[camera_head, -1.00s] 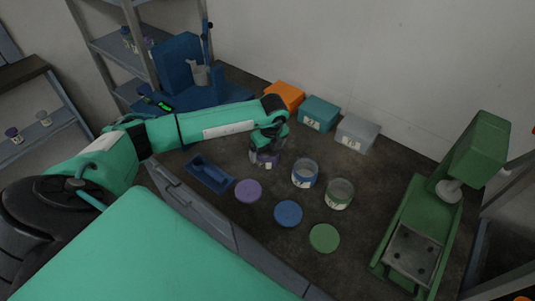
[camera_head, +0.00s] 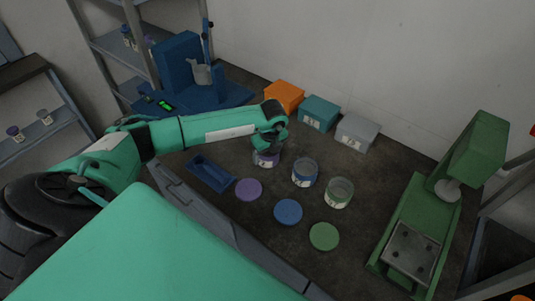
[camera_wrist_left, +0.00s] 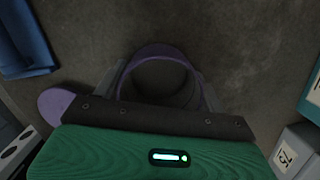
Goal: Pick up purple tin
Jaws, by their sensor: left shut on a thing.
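The purple tin (camera_head: 266,158) is an open round jar with a purple band and a white label, at the left of a row of tins on the dark bench. My left gripper (camera_head: 268,147) is over it from above, shut on it. In the left wrist view the tin's purple rim (camera_wrist_left: 160,50) shows between the gripper's fingers (camera_wrist_left: 160,88). The gripper hides part of the tin, and I cannot tell whether its base touches the bench. My right gripper is not in view.
A blue tin (camera_head: 305,173) and a green tin (camera_head: 338,193) stand to the right. Purple (camera_head: 248,189), blue (camera_head: 288,212) and green (camera_head: 324,236) lids lie in front. A blue tray (camera_head: 210,173) is left. Orange (camera_head: 285,95), teal (camera_head: 319,113) and grey (camera_head: 356,131) boxes stand behind.

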